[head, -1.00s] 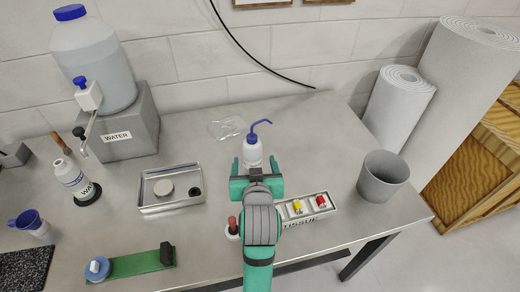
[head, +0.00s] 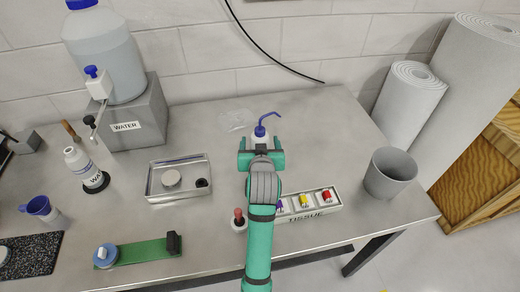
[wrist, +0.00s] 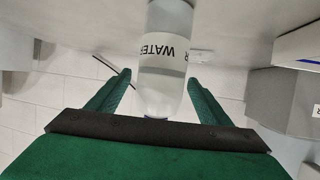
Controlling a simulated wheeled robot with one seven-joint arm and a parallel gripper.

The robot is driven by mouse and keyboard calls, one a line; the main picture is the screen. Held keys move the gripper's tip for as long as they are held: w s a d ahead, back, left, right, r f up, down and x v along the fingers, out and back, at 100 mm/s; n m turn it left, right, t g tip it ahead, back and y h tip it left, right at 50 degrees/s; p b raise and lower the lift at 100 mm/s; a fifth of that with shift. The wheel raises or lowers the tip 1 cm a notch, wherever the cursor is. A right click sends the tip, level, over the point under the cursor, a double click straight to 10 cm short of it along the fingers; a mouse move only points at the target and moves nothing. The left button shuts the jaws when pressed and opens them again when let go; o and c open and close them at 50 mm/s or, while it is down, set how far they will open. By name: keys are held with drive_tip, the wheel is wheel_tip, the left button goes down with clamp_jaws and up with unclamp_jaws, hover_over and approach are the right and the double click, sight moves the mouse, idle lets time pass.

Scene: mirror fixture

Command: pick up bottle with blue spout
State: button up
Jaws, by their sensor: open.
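The bottle with the blue spout (head: 262,131) stands upright on the metal table, mostly hidden behind my gripper in the head view. Its bent blue spout points up and to the right. In the wrist view the white bottle (wrist: 163,75) with a WATER label sits between the two green fingers. My gripper (head: 261,160) is open around the bottle, one finger on each side. In the wrist view gaps show between the bottle and both fingers.
A labelled tissue tray (head: 312,214) with small coloured items lies right of my arm. A grey bin (head: 388,175) stands at the right edge. A metal tray (head: 178,194), another WATER bottle (head: 85,170) and a large water jug (head: 105,55) are at left. Clear plastic (head: 236,120) lies behind the bottle.

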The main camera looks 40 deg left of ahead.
drive_tip(key=c, duration=0.8)
drive_tip(key=shift+r, duration=0.15)
